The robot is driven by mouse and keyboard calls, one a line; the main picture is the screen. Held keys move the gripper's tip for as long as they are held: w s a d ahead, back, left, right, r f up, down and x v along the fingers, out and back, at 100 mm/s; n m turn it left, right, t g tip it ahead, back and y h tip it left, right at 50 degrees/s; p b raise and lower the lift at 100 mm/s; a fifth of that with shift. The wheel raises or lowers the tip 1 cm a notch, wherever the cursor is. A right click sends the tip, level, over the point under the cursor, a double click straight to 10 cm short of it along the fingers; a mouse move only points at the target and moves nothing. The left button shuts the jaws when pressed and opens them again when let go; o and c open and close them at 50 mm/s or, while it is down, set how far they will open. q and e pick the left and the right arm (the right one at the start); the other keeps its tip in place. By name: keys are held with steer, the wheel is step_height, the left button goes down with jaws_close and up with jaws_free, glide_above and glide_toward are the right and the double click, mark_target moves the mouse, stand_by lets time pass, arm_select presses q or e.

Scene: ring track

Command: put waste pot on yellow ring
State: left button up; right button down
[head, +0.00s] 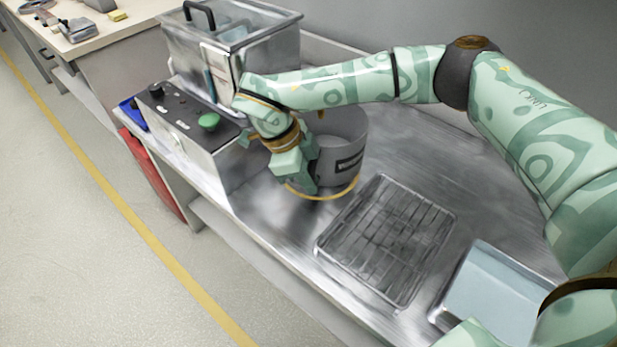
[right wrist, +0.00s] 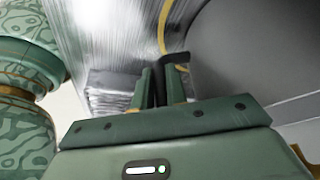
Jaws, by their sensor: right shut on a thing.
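The waste pot (head: 343,135) is a grey round pot with a dark slot on its side, standing upright on the steel bench. The yellow ring (head: 325,196) shows as a curved band along the front of the pot's base; I cannot tell whether the pot touches down inside it. My right gripper (head: 311,165) is at the pot's left front side, shut on the pot. In the right wrist view the fingers (right wrist: 163,85) close on a dark piece beside the pot's wall (right wrist: 245,45), and part of the yellow ring (right wrist: 162,25) shows beyond. My left gripper is not in view.
A wire rack (head: 390,240) lies just in front of the pot, with a pale blue tray (head: 495,295) to its right. A control box (head: 190,135) with a green button and a steel tank (head: 270,50) stand to the left. Bare bench lies right of the pot.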

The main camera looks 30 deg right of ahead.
steer(key=shift+w+d, duration=0.1)
steer(key=shift+d, duration=0.05)
steer(key=c, duration=1.4)
jaws_free()
steer(key=shift+f, duration=0.1)
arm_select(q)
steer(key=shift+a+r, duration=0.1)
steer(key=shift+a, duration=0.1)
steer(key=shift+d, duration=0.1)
arm_select(e)
steer(key=shift+r, duration=0.2)
arm_select(q)
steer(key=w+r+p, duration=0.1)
steer(key=p, duration=0.1)
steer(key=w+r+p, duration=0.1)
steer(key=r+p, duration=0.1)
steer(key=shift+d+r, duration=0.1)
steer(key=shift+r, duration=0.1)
arm_select(e)
steer(key=v, duration=1.1)
steer(key=shift+a+r, duration=0.25)
steer(key=shift+r, duration=0.1)
steer(key=shift+w, duration=0.15)
